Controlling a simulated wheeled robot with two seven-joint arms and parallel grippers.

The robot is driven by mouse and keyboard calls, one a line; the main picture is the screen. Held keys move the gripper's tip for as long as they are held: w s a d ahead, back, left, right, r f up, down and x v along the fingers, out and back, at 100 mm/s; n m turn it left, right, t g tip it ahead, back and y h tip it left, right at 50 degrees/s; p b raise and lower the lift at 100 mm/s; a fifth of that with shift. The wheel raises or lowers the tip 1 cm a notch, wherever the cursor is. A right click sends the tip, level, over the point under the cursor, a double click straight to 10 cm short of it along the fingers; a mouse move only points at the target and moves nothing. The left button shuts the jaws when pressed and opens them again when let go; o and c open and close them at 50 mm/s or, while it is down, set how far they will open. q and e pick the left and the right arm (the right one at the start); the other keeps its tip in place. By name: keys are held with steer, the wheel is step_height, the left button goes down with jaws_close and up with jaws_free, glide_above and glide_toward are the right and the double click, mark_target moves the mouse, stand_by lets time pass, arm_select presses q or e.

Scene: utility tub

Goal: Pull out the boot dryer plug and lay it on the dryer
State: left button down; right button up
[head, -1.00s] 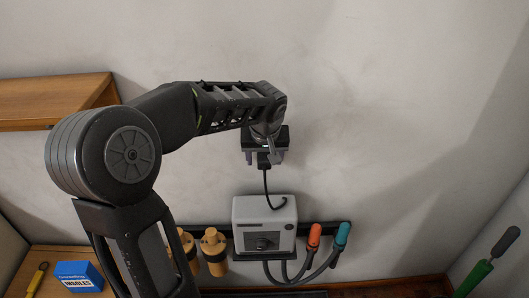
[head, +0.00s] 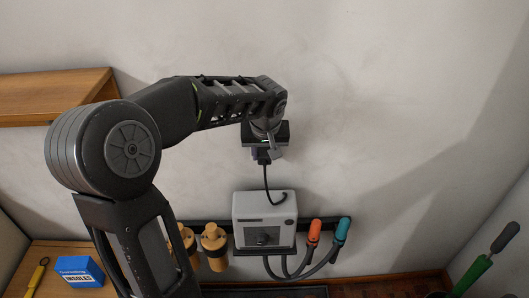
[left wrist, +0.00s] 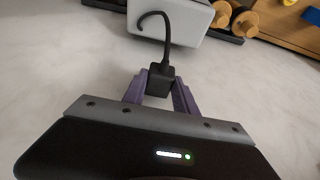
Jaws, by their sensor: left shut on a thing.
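The boot dryer (head: 264,207) is a pale grey box low on the wall, with a dark dial on its front. It also shows at the top of the left wrist view (left wrist: 183,22). A black cord curves up from its top to the black plug (head: 264,157). My left gripper (head: 265,154) is above the dryer, close to the wall. In the left wrist view its purple fingers are shut on the plug (left wrist: 159,80), one on each side. I cannot tell whether the plug still sits in a socket. My right gripper is not in view.
Orange and teal hose ends (head: 314,232) stand right of the dryer, and wooden boot forms (head: 214,246) stand left. A blue insoles box (head: 79,271) lies on the bench. A wooden shelf (head: 60,98) is at upper left. Wall right of my gripper is clear.

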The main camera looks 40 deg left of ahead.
arm_select(q)
steer(key=shift+d, duration=0.1)
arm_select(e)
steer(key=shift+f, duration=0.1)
